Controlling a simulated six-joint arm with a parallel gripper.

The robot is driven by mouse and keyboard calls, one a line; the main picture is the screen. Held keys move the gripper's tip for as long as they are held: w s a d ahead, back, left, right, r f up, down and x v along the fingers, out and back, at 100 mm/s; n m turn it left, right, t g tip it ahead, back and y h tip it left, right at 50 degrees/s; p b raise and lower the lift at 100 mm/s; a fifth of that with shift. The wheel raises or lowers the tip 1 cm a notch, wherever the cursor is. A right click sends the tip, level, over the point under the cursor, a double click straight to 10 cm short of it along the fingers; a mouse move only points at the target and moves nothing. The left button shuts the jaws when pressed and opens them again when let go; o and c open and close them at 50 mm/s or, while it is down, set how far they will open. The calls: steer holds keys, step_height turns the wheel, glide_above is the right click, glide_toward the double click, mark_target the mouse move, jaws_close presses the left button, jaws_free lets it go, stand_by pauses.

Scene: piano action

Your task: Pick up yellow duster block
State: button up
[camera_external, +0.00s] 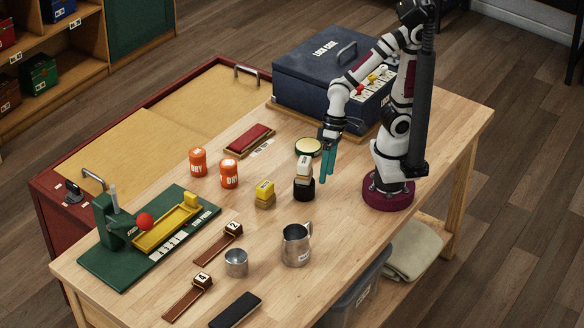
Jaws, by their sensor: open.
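A small yellow block (264,190) with a tan lower part stands on the wooden table, near the middle; I take it to be the yellow duster block. A pale marking shows on its front, too small to read. My gripper (327,165) has teal fingers pointing down. It is open and empty, above the table to the right of the yellow block and clearly apart from it.
A metal jug (296,245) and a small metal cup (236,263) stand in front. Orange jars (229,173) stand to the left. A round tin (308,147) and a dark red block (250,139) lie behind. A green board (130,262) holds a yellow tray.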

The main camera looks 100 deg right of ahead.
mark_target(269, 191)
steer(key=w+a+f+m+t+h, duration=0.25)
steer(key=w+a+f, duration=0.25)
steer(key=w+f, duration=0.35)
steer(key=d+f+t+h, duration=0.1)
steer(key=d+h, duration=0.1)
steer(key=d+f+m+t+h, duration=0.1)
steer(key=d+f, duration=0.1)
steer(key=w+d+f+t+h, duration=0.1)
steer(key=d+h, duration=0.1)
steer(key=shift+f+t+h, duration=0.25)
steer(key=shift+f+h, duration=0.1)
steer(key=d+h, duration=0.1)
steer(key=s+d+t+h, duration=0.1)
steer(key=d+r+h, duration=0.1)
steer(key=shift+s+d+n+t+h, duration=0.3)
steer(key=shift+n+t, duration=0.05)
steer(key=shift+t, duration=0.05)
steer(key=shift+h, duration=0.4)
steer(key=x, duration=1)
steer(key=shift+w+d+r, duration=0.15)
steer(key=shift+d+r, duration=0.15)
steer(key=shift+d, duration=0.15)
steer(key=x, duration=0.5)
steer(key=shift+d, duration=0.25)
steer(key=shift+r, duration=0.1)
steer(key=c, duration=1.5)
